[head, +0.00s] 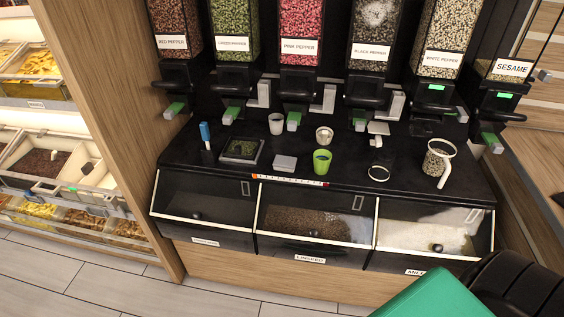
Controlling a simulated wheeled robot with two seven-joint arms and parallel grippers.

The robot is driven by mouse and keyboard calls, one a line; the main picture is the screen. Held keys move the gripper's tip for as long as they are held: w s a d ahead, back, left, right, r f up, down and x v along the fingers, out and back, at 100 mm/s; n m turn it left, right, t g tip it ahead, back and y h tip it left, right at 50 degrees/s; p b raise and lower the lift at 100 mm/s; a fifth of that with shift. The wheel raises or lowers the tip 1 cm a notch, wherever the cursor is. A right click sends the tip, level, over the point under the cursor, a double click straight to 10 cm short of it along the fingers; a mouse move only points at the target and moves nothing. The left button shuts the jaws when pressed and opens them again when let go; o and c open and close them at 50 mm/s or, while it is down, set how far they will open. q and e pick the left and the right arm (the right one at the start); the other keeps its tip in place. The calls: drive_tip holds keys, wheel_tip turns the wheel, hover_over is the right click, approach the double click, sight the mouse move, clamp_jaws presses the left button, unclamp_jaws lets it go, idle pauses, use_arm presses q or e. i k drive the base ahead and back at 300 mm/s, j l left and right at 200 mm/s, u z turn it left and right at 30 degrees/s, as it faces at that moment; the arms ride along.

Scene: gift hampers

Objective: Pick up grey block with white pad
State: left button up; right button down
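A small grey block with a white pad (285,163) on top lies on the black counter, right of a dark square scale-like device (241,151) and left of a green cup (322,162). It stands clear of both. Neither gripper's fingers show in the head view, and nothing touches the block. A dark ribbed shape and a teal flat-faced shape (435,296) come in at the lower right corner; I cannot tell what they are.
Pepper dispensers with levers hang behind the counter. On it are a blue-handled tool (205,136), a grey cup (276,124), a white-rimmed cup (324,135), a ring (378,173) and a glass jar with a white handle (436,160). Front bins (316,255) sit below. Wood panel at left.

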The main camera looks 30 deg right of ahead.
sight(284, 163)
drive_tip(key=z, duration=1)
